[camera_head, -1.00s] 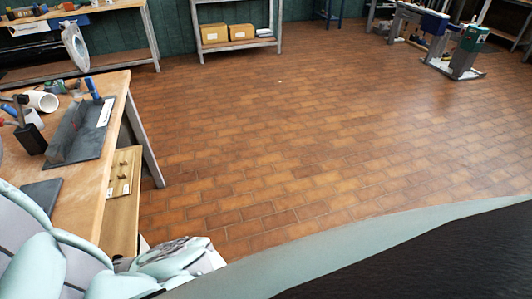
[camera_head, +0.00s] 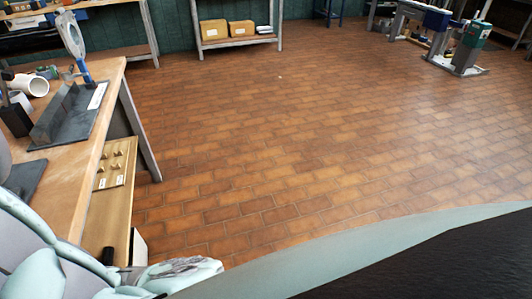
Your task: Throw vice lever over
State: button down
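On the wooden workbench (camera_head: 92,150) at the left edge stands a dark metal block (camera_head: 62,112) on a dark flat plate. A blue-handled item (camera_head: 82,70) stands behind it, near the bench's far right corner. A black block (camera_head: 16,116) with an upright part is cut by the left edge. I cannot tell which of these, if any, is the vice or its lever. Pale mint parts of my own body fill the lower left and cover the bench's near end. My gripper's fingers do not show.
A lower board (camera_head: 112,205) with several small brass-coloured pegs juts out beside the bench. A white tube (camera_head: 30,84) lies on the bench. A shelf with cardboard boxes (camera_head: 213,30) and a green-and-blue machine (camera_head: 468,48) stand at the back. The tiled floor (camera_head: 290,130) between is clear.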

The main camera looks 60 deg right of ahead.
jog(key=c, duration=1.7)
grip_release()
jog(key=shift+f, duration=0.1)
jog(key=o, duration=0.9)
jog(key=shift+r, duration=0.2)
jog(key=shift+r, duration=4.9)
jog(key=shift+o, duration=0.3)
